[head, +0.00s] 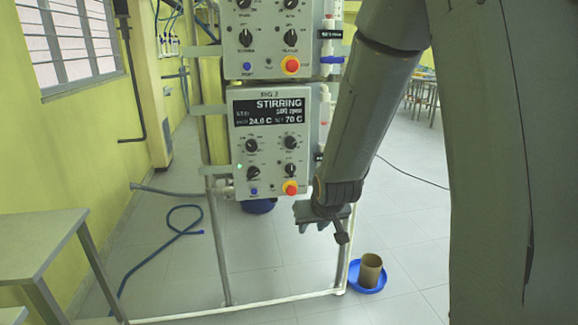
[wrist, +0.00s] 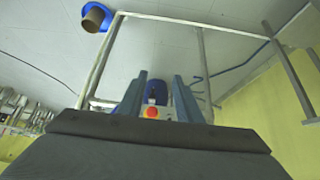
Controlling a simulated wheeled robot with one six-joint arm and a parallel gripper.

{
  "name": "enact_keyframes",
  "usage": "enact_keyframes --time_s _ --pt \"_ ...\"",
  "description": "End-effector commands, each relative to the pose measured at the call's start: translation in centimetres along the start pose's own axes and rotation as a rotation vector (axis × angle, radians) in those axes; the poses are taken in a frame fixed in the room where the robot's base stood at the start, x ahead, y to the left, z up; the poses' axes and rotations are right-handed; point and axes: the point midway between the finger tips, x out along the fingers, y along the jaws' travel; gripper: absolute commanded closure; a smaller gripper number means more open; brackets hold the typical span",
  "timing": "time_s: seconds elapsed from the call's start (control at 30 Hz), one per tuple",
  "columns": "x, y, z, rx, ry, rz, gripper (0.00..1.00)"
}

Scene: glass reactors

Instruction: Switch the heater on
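The lower control box (head: 280,105), marked as rig 2, shows "STIRRING", about 24.0 C and a set value of 70 C on its display. Its lower-right black knob (head: 290,170) sits in the heater position of the matching box above; its own label is too small to read. A green light (head: 239,166) glows by the lower-left knob (head: 253,172). A red button (head: 290,187) sits below, and it also shows in the wrist view (wrist: 151,112). My gripper (head: 322,224) is below and right of the box, apart from it. Its fingers (wrist: 158,88) are spread and empty.
A second control box (head: 268,15) with similar knobs is mounted above. A metal frame (head: 223,240) carries the boxes. A blue dish (head: 355,283) with a brown cylinder (head: 371,270) stands on the floor at right. A table (head: 40,228) is at left, a blue hose (head: 150,258) beside it.

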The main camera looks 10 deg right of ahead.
Motion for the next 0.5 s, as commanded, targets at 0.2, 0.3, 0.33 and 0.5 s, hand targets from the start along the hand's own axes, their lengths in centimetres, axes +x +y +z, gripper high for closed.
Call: enact_keyframes --time_s 0.2,0.3,0.33,0.5 --pt "5.1 -0.1 -9.8 -0.005 0.393 -0.003 0.68" --pt "6.2 -0.1 -13.2 -0.005 0.568 -0.003 0.68" --pt "6.3 -0.1 -14.0 -0.005 0.616 -0.003 0.68" --pt "6.4 -0.1 -17.0 -0.006 0.834 -0.004 0.68"
